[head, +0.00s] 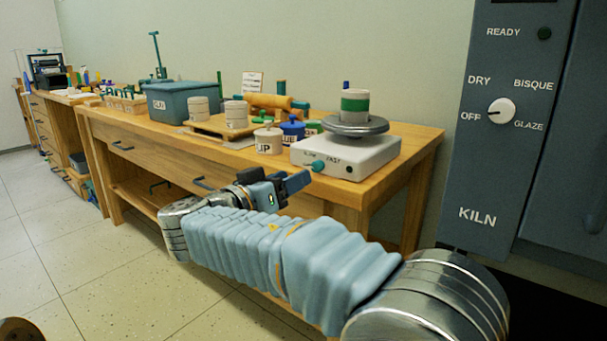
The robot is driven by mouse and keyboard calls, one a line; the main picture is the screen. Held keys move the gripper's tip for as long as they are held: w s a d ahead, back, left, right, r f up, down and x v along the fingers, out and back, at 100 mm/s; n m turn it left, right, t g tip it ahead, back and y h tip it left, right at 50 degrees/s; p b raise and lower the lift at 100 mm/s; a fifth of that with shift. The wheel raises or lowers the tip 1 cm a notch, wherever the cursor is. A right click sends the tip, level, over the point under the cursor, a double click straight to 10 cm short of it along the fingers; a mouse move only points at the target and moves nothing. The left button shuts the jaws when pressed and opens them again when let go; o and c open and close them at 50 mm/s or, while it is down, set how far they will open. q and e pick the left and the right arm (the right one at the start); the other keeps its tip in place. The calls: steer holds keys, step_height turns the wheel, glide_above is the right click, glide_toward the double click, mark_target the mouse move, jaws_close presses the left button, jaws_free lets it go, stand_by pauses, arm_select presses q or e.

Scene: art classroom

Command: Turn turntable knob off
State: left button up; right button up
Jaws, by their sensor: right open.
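The turntable (345,153) is a white box with a round grey wheel (356,126) on top, at the right end of the wooden workbench. A jar with green and pale bands (355,103) stands on the wheel. The teal turntable knob (317,165) is on the box's front face, left of the word FAST; its other markings are too small to read. My right gripper (294,181) is open and empty, in front of the bench edge, a little below and left of the knob and apart from it. My left gripper is not in view.
A glaze pot (268,141), a blue lidded jar (292,130) and a blue-grey bin (184,101) stand left of the turntable. The workbench (415,142) has a bare right corner. A kiln panel with a white dial (501,111) is at the right.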

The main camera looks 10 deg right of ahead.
steer(key=v, duration=0.7)
steer(key=shift+s+a, duration=0.2)
